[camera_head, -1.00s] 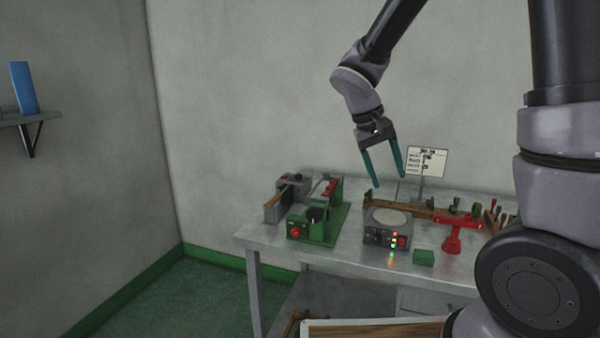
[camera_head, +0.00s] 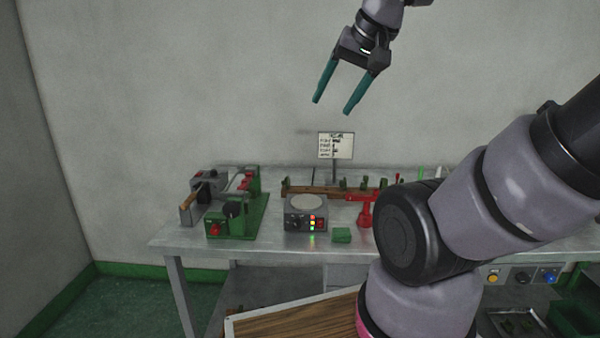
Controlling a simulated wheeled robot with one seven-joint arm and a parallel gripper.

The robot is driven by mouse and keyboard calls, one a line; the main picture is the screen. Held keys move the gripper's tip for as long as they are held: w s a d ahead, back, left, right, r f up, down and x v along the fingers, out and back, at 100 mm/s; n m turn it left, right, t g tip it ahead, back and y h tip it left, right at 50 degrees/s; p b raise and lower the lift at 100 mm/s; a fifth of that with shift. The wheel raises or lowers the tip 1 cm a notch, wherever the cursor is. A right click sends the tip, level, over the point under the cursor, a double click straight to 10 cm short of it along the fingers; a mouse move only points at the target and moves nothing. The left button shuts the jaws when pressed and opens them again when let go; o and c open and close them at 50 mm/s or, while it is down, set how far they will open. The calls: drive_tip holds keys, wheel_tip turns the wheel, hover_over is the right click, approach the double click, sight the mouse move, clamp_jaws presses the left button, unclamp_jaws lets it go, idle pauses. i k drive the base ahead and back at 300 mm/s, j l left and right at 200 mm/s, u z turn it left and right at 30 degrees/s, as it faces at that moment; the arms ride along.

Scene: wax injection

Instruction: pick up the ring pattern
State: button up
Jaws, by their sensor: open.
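My gripper (camera_head: 333,106) is open and empty, with two teal fingers pointing down. It is high above the bench, in front of the grey wall and above the small sign. I cannot make out the ring pattern for certain. Several small green pieces (camera_head: 343,184) stand along a wooden rack (camera_head: 322,191) at the back of the bench, too small to tell their shapes. My arm hides the right part of the bench top.
The metal bench (camera_head: 270,240) carries a green machine (camera_head: 238,218), a grey unit with a round plate (camera_head: 306,214), a green block (camera_head: 342,235) and a red stand (camera_head: 366,211). A sign (camera_head: 335,146) stands behind. A wood-topped surface (camera_head: 290,318) is in front. A green bin (camera_head: 578,318) is lower right.

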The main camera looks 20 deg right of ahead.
sight(384, 181)
drive_tip(key=z, duration=0.95)
drive_tip(key=i+j, duration=0.1)
drive_tip(key=i, duration=0.2)
drive_tip(key=i+j+z, duration=0.1)
drive_tip(key=i, duration=0.2)
